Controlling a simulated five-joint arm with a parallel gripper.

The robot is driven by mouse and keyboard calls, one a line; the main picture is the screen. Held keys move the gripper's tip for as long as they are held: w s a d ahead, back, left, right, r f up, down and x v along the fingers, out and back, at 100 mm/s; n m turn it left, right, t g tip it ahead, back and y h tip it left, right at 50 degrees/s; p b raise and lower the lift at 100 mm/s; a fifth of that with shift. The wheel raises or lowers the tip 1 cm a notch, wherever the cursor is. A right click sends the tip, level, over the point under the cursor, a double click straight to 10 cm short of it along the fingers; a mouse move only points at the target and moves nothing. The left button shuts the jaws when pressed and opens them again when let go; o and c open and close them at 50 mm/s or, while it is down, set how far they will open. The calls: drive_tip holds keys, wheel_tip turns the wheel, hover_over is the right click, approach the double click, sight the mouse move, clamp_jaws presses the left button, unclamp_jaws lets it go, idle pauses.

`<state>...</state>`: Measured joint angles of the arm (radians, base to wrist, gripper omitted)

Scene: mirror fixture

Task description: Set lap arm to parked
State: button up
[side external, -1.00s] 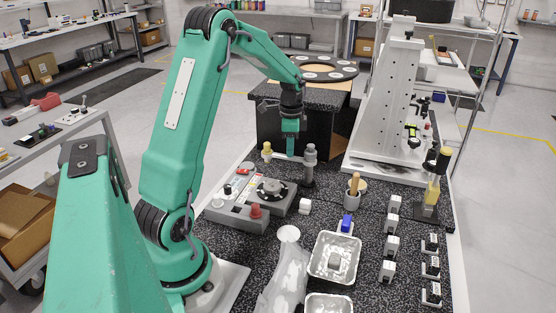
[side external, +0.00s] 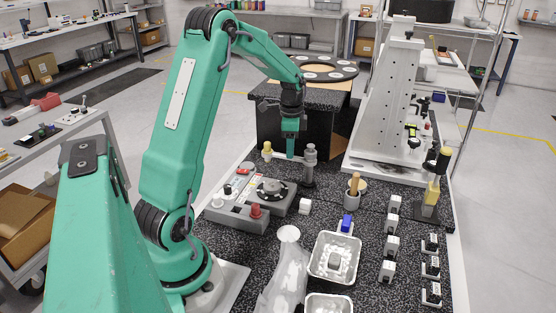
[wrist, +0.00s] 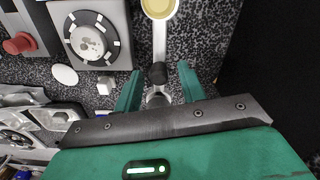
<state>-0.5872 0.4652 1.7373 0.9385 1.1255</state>
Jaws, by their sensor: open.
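My gripper (side external: 290,148) hangs pointing down beyond the control box, between a yellow-topped post (side external: 267,150) and a grey upright post (side external: 310,165). In the wrist view my gripper (wrist: 159,70) is open, with one green finger on each side of a thin metal bar (wrist: 159,42), which appears to be the lap arm. The bar runs from a round yellow top (wrist: 160,6) to a dark knob (wrist: 157,73) between the fingertips. Contact between fingers and bar cannot be told. The lap disc (wrist: 91,40) lies left of the bar, on the grey box (side external: 236,213).
A red knob (side external: 255,211) stands on the box, and a white cube (side external: 305,206) sits beside it. A black stand (side external: 277,125) rises behind my gripper.

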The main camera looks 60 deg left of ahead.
drive_tip(key=shift+r, duration=3.85)
drive_tip(key=shift+d+r, duration=0.1)
drive_tip(key=shift+d+r, duration=0.15)
drive_tip(key=shift+d, duration=0.1)
drive_tip(key=s+d+r+n+t, duration=0.2)
drive_tip(key=s+d+r, duration=0.25)
drive_tip(key=d, duration=0.55)
drive_tip(key=s+d+r+n+t, duration=0.2)
drive_tip(key=s+d+r, duration=0.3)
drive_tip(key=d, duration=0.5)
drive_tip(key=s+d+f+n+t, duration=0.1)
drive_tip(key=s+d+f+n, duration=0.1)
drive_tip(key=s+d, duration=0.3)
drive_tip(key=shift+s+d+f+t, duration=0.25)
drive_tip(key=shift+s+f, duration=0.3)
drive_tip(key=shift+s, duration=0.55)
